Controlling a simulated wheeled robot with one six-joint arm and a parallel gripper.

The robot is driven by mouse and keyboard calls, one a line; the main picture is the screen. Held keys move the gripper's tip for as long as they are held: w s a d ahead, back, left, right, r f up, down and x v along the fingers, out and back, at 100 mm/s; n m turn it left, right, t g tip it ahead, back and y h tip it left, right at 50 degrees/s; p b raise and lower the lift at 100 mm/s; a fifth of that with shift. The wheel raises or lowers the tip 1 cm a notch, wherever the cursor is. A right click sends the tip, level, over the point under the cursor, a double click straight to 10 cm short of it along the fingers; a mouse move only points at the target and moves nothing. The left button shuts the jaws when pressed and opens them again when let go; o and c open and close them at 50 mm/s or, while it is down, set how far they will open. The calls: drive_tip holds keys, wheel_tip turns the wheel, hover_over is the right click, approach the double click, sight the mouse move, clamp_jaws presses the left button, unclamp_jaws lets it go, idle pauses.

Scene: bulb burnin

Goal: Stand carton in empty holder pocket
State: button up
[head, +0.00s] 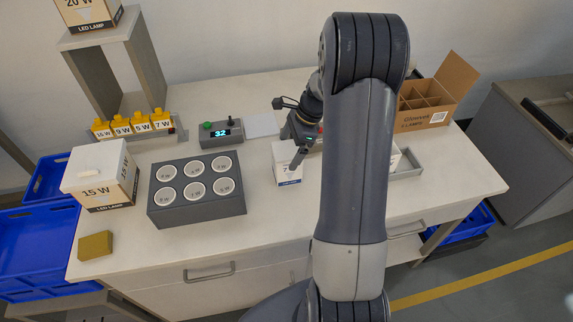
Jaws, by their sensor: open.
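A small white carton (287,170) marked 7 stands upright on the table, just left of my arm. My gripper (299,153) is open, right at the carton's upper right side. One finger hangs beside the carton, and I cannot tell whether it touches. A grey holder (408,172) shows at the right from behind my arm. Part of another white carton (394,158) is at its left end. My arm hides the rest of the holder, so I cannot tell which pocket is empty.
A dark six-socket block (197,216) stands left of the carton. Near it are a large 15 W carton (102,175), a display unit (221,132), yellow-topped labelled blocks (140,123) and a sponge (95,246). A divided cardboard box (437,97) stands back right. The front middle table is clear.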

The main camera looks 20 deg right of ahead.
sight(283, 175)
drive_tip(key=p+x, duration=0.1)
drive_tip(key=x, duration=0.4)
drive_tip(key=shift+w+d, duration=0.2)
drive_tip(key=shift+c, duration=0.4)
drive_tip(key=c, duration=1)
